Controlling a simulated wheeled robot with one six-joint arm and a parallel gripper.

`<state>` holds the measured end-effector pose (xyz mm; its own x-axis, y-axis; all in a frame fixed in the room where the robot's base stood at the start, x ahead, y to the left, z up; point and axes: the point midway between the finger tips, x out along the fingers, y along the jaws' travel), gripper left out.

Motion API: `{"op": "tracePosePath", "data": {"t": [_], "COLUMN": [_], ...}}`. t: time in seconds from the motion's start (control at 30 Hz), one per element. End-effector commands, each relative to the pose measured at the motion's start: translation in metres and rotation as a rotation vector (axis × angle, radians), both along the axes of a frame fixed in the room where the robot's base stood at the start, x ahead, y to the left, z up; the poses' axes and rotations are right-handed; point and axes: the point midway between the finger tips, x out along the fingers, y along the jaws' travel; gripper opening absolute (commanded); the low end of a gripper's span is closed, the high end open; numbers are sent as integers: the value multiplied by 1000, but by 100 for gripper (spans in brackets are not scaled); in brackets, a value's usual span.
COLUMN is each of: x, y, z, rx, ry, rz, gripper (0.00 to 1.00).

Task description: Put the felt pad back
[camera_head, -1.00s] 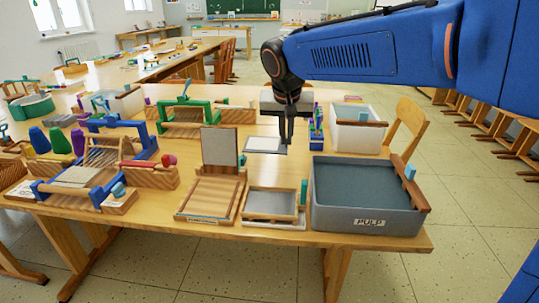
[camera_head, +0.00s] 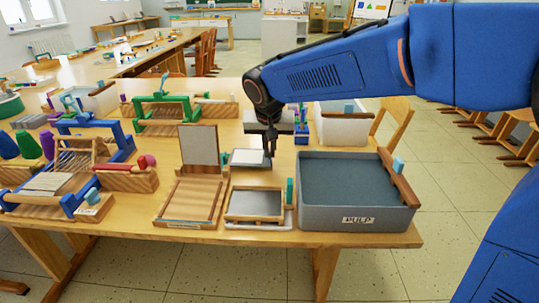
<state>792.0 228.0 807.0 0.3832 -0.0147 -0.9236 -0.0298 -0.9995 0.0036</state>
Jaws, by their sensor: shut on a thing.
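My gripper (camera_head: 269,158) is shut on a thin, flat, pale grey pad (camera_head: 246,157), which looks like the felt pad. The pad juts out to the left of my fingers and lies roughly level, low over the table. I cannot tell whether it touches the table. Just left of it, a grey panel (camera_head: 200,146) stands upright at the back of a slatted wooden stand (camera_head: 189,201). In front of the pad is a wood-framed grey screen (camera_head: 254,203) on a pale tray (camera_head: 259,225).
A grey tub marked PULP (camera_head: 358,220) stands at the right front, with a white bin (camera_head: 340,125) behind it. A green-framed press (camera_head: 165,112) is at the back left. A blue-framed loom (camera_head: 95,150) stands at the left. Narrow bare tabletop surrounds the pad.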

Motion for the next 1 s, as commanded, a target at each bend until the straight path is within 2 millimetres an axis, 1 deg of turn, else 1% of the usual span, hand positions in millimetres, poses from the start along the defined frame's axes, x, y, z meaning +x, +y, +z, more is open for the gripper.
{"op": "tracePosePath", "data": {"t": [0.03,0.13,0.5,0.57,0.6,0.87,1.0], "x": [0,0,0,0,0,0,-1], "y": [0,0,0,0,0,0,0], "z": [-8,-17,-21,-22,-21,-21,-16], "rx": [-2,-2,-1,-1,-1,-1,1], "ry": [2,1,1,1,0,0,-1], "rz": [0,1,1,1,1,1,1], "gripper": [0,0,0,15,24,24,24]}}
